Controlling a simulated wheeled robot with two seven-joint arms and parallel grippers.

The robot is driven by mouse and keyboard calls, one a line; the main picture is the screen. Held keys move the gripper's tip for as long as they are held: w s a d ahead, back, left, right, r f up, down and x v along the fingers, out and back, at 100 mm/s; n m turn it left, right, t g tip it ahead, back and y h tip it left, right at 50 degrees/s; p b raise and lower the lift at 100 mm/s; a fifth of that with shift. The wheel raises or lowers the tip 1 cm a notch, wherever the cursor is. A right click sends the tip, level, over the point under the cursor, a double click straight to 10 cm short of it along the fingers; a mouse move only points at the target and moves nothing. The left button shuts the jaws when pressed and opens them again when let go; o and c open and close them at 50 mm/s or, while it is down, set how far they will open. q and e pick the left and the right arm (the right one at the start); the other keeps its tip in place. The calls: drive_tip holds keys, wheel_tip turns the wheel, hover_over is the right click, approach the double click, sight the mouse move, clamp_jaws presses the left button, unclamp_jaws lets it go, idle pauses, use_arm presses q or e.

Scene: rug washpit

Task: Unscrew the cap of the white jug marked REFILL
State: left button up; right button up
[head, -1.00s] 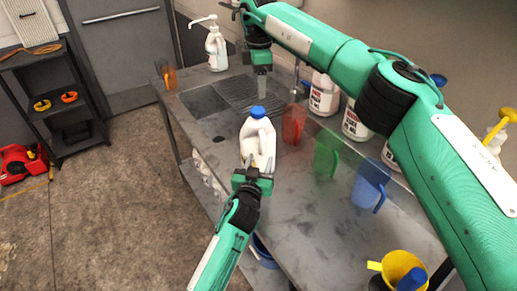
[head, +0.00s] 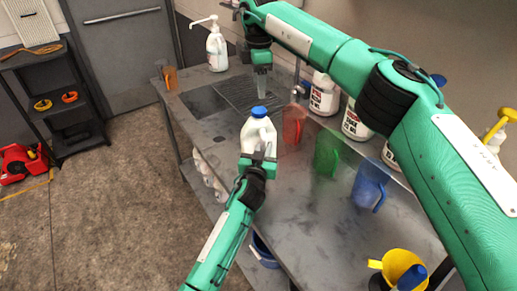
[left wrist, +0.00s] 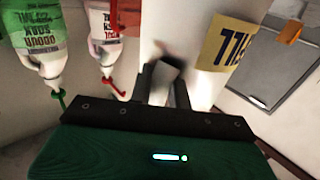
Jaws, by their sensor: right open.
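The white jug (head: 258,137) with a blue cap (head: 259,112) stands upright on the grey counter, near its front edge. The left wrist view shows its white side close up, with a yellow label (left wrist: 226,44) bearing part of the REFILL marking. My left gripper (head: 259,162) is at the jug's near side. In the left wrist view its dark fingers (left wrist: 165,84) are close together on either side of the jug's pale handle and look shut on it. My right gripper (head: 262,88) is open and empty, pointing down above the sink area behind the jug, apart from the cap.
Red (head: 293,123), green (head: 326,155) and blue (head: 369,184) pitchers stand right of the jug. Several white bottles (head: 324,95) line the wall. A pump bottle (head: 216,50) stands at the back. A yellow funnel (head: 400,264) is at the near right.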

sight(259, 110)
use_arm(q)
clamp_jaws()
use_arm(e)
drive_tip(key=m, duration=0.3)
use_arm(q)
drive_tip(key=shift+f, duration=0.1)
use_arm(e)
drive_tip(key=shift+f+m, duration=0.2)
drive_tip(key=shift+m, duration=0.5)
wheel_tip(259, 110, down, 8)
drive_tip(key=shift+r, duration=0.2)
